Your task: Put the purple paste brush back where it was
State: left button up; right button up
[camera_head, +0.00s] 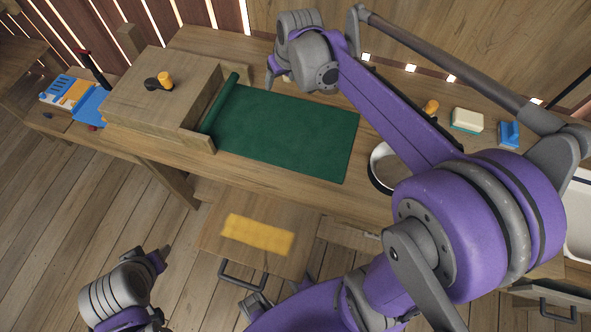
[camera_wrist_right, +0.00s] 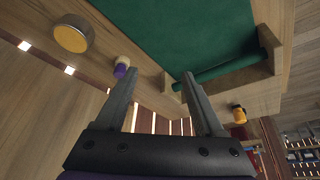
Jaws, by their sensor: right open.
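My right gripper (camera_head: 274,78) hangs over the far edge of the workbench, just beyond the green mat. In the right wrist view its two fingers (camera_wrist_right: 160,78) are spread with nothing between them. A small purple thing with a pale top (camera_wrist_right: 122,67), likely the purple paste brush, stands just beyond the left finger's tip in that view, on the wood beside the mat. I cannot tell whether the finger touches it. In the head view it is mostly hidden by the gripper. Part of my left arm shows at the lower left of the head view; its fingers cannot be made out.
The green mat (camera_head: 290,130) lies partly rolled beside a wooden box (camera_head: 150,95) bearing a black and yellow item (camera_head: 160,81). A round bowl (camera_head: 378,172), a cream and green block (camera_head: 467,120) and a blue item (camera_head: 509,134) stand to the right. A yellow cloth (camera_head: 257,234) lies below.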

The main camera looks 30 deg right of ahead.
pick_arm(q)
jog(key=shift+d, duration=0.1)
pick_arm(e)
jog(key=s+a+f, duration=0.2)
jog(key=s+a, duration=0.1)
jog(key=s, duration=0.4)
jog(key=s+a+f, duration=0.3)
jog(key=s, duration=0.4)
jog(key=s+a+f, duration=0.2)
jog(key=s+a, duration=0.1)
jog(key=s, duration=0.5)
jog(key=shift+a+f+n+t, duration=0.15)
jog(key=shift+f+n+t, duration=0.15)
pick_arm(q)
jog(key=shift+s, duration=0.1)
pick_arm(e)
jog(key=shift+s, duration=0.15)
